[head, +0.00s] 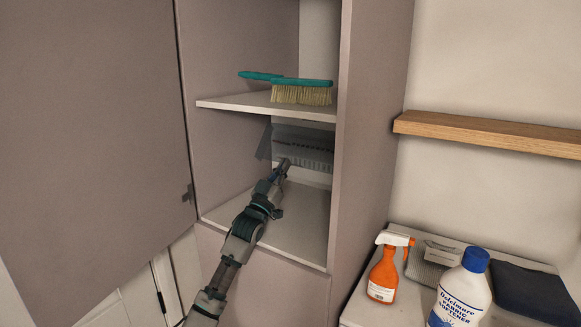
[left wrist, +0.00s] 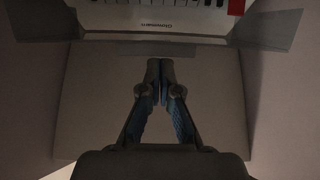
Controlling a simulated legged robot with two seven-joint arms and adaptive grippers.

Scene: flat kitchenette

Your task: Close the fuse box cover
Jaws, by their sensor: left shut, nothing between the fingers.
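The fuse box (head: 312,160) is on the back wall of the tall cabinet, under the middle shelf, with a row of dark switches. Its grey see-through cover (head: 265,142) stands out from the box, tilted, so it is open. My left gripper (head: 284,162) reaches into the compartment, its tip in front of the box and close to the cover. In the left wrist view its fingers (left wrist: 160,66) are shut with nothing between them. The fuse box front (left wrist: 165,22) and part of the cover (left wrist: 272,30) show at the top there. I cannot tell whether the fingers touch the cover. My right gripper is not in view.
A teal brush (head: 302,90) lies on the shelf (head: 235,103) above. The open cabinet door (head: 90,130) is at left. An orange spray bottle (head: 383,275), a softener bottle (head: 463,290) and a dark cloth (head: 530,290) sit on the right counter. The compartment floor (head: 300,220) is clear.

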